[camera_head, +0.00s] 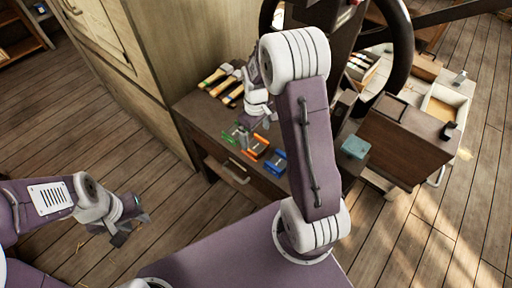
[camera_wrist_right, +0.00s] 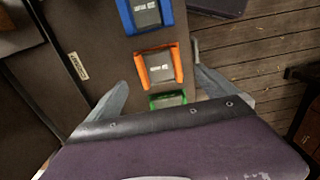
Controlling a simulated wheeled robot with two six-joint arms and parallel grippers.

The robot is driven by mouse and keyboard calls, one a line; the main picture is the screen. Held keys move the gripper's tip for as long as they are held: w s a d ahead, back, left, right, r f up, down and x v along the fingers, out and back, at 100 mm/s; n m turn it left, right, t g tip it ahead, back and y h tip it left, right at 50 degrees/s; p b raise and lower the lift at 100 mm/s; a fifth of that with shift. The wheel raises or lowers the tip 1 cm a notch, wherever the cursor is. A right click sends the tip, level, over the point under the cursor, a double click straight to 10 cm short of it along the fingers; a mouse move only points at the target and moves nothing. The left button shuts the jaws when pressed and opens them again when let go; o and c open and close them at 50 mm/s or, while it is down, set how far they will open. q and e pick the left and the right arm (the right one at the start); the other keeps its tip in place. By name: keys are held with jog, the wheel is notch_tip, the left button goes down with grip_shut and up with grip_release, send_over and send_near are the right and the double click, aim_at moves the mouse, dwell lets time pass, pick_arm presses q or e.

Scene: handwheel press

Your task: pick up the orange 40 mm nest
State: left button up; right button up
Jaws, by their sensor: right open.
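The orange nest (camera_head: 257,147) sits on the dark cabinet top, between a green nest (camera_head: 231,135) and a blue nest (camera_head: 275,162). In the right wrist view the orange nest (camera_wrist_right: 158,67) is a grey block with orange sides and a small label. My right gripper (camera_head: 246,134) is above the nests with its jaws apart. In its wrist view the two fingers (camera_wrist_right: 160,68) lie to either side of the orange nest, holding nothing. The green nest (camera_wrist_right: 168,100) is partly hidden by the gripper body. My left gripper (camera_head: 124,232) is over the floor at left; its jaw opening is unclear.
Several brushes or tools with light handles (camera_head: 222,80) lie at the back of the cabinet top (camera_head: 190,105). A tall wooden cupboard (camera_head: 160,60) stands to the left. The press with its large dark handwheel (camera_head: 405,50) and a teal block (camera_head: 355,147) is at right.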

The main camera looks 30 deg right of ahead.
aim_at(256, 146)
jog(key=shift+w+f, duration=0.1)
jog(key=shift+f, duration=0.45)
notch_tip(256, 146, down, 5)
jog(key=shift+f, duration=0.1)
jog(key=c, duration=2)
jog(key=shift+r, duration=0.25)
jog(key=shift+r, duration=0.3)
jog(key=r, duration=0.2)
jog(key=d+r, duration=0.1)
jog(key=r, duration=0.1)
jog(key=shift+w+d, duration=0.1)
jog(key=d+r, duration=0.2)
jog(key=d, duration=0.1)
jog(key=d+r, duration=0.2)
jog(key=d, duration=0.2)
jog(key=w+d+r, duration=0.1)
jog(key=d+r, duration=0.1)
jog(key=d, duration=0.1)
jog(key=shift+d+r+p, duration=0.1)
jog(key=shift+d+p, duration=0.1)
jog(key=shift+p, duration=0.2)
